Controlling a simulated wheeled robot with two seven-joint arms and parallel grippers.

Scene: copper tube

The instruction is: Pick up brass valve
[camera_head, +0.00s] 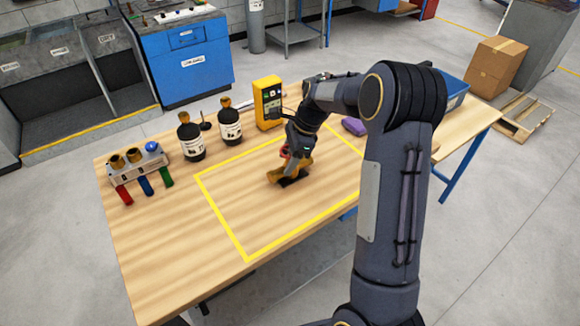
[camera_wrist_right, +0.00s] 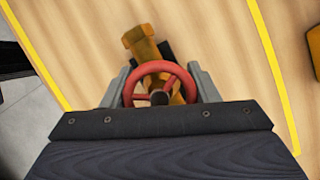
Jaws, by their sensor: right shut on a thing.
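The brass valve (camera_wrist_right: 141,39) has a gold-coloured body and a red handwheel (camera_wrist_right: 160,80). In the head view the brass valve (camera_head: 277,176) is inside the yellow taped rectangle on the wooden table, partly covered by my gripper. My right gripper (camera_head: 291,165) comes down onto it from above. In the right wrist view my right gripper (camera_wrist_right: 160,88) has one finger on each side of the red handwheel and is shut on the valve. A dark piece shows behind the valve body; I cannot tell what it is. My left gripper is not in view.
Two dark bottles (camera_head: 190,140) and a yellow meter (camera_head: 268,103) stand behind the taped area. A rack (camera_head: 137,168) with coloured handles is at the left. A purple item (camera_head: 354,126) and a blue bin (camera_head: 455,92) are at the right. The front of the taped area is clear.

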